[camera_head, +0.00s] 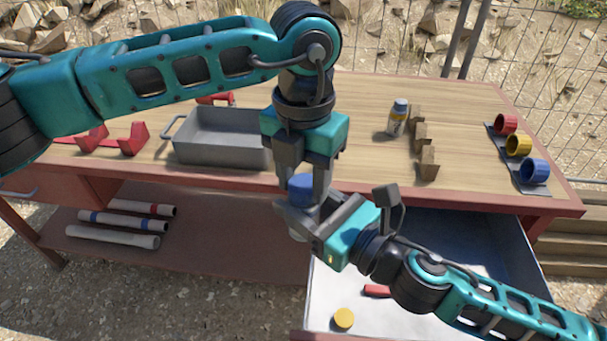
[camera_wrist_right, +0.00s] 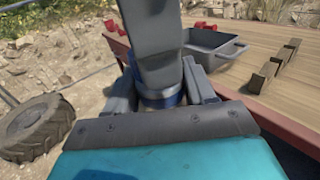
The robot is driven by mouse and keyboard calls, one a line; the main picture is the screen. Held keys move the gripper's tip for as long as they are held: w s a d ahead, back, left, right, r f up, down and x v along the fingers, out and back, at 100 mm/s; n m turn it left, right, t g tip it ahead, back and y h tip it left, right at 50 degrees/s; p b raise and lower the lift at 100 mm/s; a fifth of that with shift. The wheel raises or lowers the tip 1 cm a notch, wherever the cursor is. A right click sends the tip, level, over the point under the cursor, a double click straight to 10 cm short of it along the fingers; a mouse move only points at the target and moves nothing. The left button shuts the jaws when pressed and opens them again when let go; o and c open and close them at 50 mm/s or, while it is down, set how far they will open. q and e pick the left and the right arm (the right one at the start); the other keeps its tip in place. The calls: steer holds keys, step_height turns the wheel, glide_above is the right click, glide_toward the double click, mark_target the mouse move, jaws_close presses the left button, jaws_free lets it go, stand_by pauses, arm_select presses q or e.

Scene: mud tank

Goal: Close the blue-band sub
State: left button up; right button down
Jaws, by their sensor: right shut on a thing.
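A short grey cylinder with blue at its upper end (camera_head: 302,186) is held over the front edge of the bench. Its blue part also shows in the right wrist view (camera_wrist_right: 160,99). I cannot tell whether the blue is a band or a separate cap. My right gripper (camera_head: 305,215) is shut on the cylinder's body, which its fingers mostly hide. My left gripper (camera_head: 304,178) points straight down from above, its fingers on either side of the blue part. Whether they press on it is unclear.
A grey tray (camera_head: 220,157) stands on the bench, with red cradles (camera_head: 130,141) to its left. A bottle (camera_head: 397,118), wooden blocks (camera_head: 428,163) and red, yellow and blue cups (camera_head: 534,170) stand right. An open drawer (camera_head: 480,225) holds a yellow cap (camera_head: 344,318). Banded tubes (camera_head: 112,237) lie below.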

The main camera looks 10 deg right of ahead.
arm_select(q)
steer(key=c, duration=0.7)
steer(key=shift+o, duration=0.2)
steer(key=m, duration=0.4)
steer(key=shift+m, duration=0.3)
steer(key=m, duration=0.3)
steer(key=shift+m, duration=0.3)
steer(key=o, duration=1.2)
steer(key=shift+o, duration=0.2)
step_height(320, 180, up, 12)
